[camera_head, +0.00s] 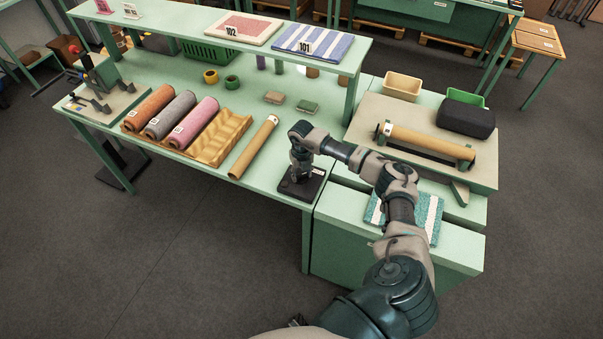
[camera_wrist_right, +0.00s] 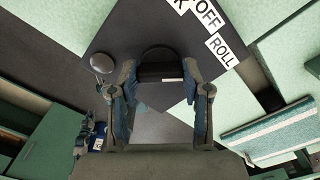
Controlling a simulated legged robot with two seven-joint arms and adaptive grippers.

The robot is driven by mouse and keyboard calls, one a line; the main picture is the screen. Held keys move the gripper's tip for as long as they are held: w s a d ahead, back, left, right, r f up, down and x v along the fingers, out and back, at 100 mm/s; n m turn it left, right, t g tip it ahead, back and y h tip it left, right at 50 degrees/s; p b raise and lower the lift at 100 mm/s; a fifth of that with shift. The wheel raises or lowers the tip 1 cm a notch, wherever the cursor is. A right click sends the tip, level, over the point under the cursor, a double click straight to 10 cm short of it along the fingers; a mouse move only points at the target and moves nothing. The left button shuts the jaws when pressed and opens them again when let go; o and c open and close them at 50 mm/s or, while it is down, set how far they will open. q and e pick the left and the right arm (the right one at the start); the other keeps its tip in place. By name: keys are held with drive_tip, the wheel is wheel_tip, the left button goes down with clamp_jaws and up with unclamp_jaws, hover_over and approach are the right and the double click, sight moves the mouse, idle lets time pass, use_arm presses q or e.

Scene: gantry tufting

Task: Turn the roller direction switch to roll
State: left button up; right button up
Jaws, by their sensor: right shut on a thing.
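The roller direction switch is a dark box (camera_head: 300,188) on the green table's front edge, in the middle of the head view. In the right wrist view its dark panel (camera_wrist_right: 185,32) carries white labels reading OFF and ROLL, with a third label cut off at the top. My right gripper (camera_head: 303,172) comes down onto the box from above. In the right wrist view my right gripper (camera_wrist_right: 162,78) is shut on the black knob (camera_wrist_right: 158,54), one finger on each side. I cannot tell which label the knob points to. My left gripper is not in view.
A cardboard tube (camera_head: 254,148) and rolled rugs (camera_head: 152,107) lie left of the switch. A roller stand (camera_head: 430,142) stands to the right, with a teal striped mat (camera_head: 434,218) in front. A round metal button (camera_wrist_right: 103,62) is beside the knob.

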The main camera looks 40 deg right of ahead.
sight(302, 174)
drive_tip(key=shift+w+d+r, duration=0.1)
idle(0.4)
drive_tip(key=o, duration=1.2)
drive_tip(key=shift+c, duration=0.2)
wheel_tip(302, 174, up, 12)
drive_tip(key=shift+f, duration=0.2)
